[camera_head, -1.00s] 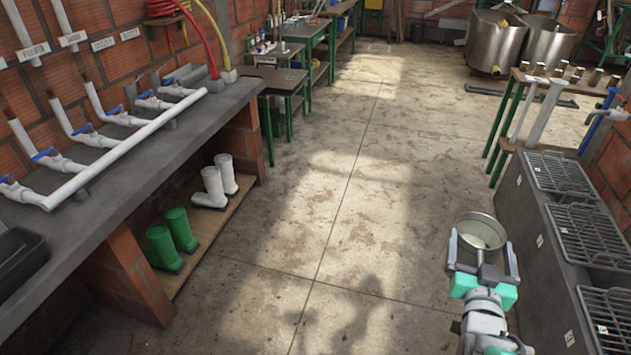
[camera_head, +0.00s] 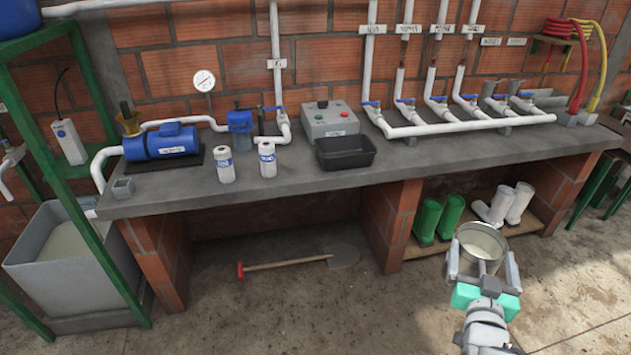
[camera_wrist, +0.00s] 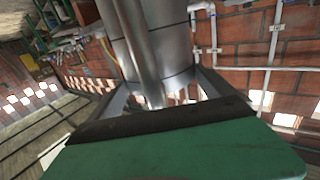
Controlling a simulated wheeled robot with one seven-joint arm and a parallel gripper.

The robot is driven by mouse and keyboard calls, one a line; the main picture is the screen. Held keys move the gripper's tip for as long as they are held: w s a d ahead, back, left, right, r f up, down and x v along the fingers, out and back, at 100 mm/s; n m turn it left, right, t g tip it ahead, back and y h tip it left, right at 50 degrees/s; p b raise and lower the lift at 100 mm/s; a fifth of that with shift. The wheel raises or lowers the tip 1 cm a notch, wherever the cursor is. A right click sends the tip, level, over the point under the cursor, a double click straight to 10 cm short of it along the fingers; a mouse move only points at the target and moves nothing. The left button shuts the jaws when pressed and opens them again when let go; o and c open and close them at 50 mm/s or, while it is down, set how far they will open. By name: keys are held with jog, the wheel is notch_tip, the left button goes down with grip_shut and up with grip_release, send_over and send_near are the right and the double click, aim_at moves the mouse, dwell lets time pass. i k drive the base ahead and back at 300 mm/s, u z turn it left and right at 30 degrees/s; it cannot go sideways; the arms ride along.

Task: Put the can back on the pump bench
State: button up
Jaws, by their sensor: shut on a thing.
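My gripper (camera_head: 482,282) is shut on a metal can (camera_head: 484,240), held upright in the lower right of the head view. The can is open at the top, with something pale inside. In the wrist view the can (camera_wrist: 150,45) fills the upper middle between my fingers. The pump bench (camera_head: 290,187) is a long grey counter on brick supports along the wall. A blue pump (camera_head: 161,142) sits at its left end. The can is in front of the bench and apart from it.
Boots (camera_head: 437,220) stand beneath. A red-handled shovel (camera_head: 295,263) lies under it.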

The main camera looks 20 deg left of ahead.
aim_at(200, 187)
jog(key=u, duration=2.75)
jog(key=i, duration=1.65)
